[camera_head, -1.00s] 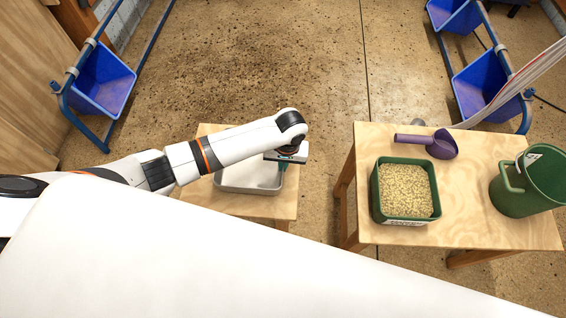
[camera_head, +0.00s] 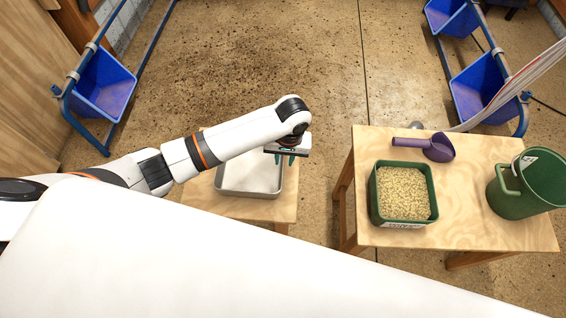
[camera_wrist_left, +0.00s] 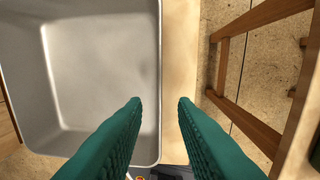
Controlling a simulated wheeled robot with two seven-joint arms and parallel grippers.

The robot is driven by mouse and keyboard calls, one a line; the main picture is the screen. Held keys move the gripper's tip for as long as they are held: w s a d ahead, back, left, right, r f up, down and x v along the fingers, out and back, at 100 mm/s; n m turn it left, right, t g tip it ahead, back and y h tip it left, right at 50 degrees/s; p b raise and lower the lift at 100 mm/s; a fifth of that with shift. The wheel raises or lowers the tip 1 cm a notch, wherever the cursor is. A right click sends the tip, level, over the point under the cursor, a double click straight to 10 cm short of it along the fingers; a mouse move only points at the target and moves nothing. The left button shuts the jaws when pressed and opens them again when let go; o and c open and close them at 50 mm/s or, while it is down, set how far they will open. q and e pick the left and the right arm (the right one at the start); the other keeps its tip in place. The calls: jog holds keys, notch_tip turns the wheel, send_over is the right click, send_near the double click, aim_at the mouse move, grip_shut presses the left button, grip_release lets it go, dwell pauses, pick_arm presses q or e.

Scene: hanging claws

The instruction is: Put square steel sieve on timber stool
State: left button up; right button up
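The square steel sieve (camera_head: 250,190), a grey metal pan with a raised rim, sits upright on the small timber stool (camera_head: 225,208). My left gripper (camera_head: 285,161) is over the sieve's right side, near its back right corner. In the left wrist view, its two green fingers (camera_wrist_left: 160,102) are spread apart with nothing gripped between them. The sieve's rim (camera_wrist_left: 160,60) runs below the gap between the fingers, and the stool top (camera_wrist_left: 181,60) shows beside it. My right gripper is not in view.
A wooden table (camera_head: 464,190) stands to the right, across a gap of floor. It holds a green tray of grain (camera_head: 403,192), a purple scoop (camera_head: 437,148) and a green jug (camera_head: 528,185). Blue bins on frames stand at the back left (camera_head: 103,85) and back right (camera_head: 478,88).

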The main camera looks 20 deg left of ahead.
pick_arm(q)
jog(key=r, duration=0.6)
jog(key=shift+w+d+p, duration=0.1)
jog(key=shift+d+p, duration=0.1)
jog(key=shift+p, duration=0.1)
jog(key=shift+f, duration=0.1)
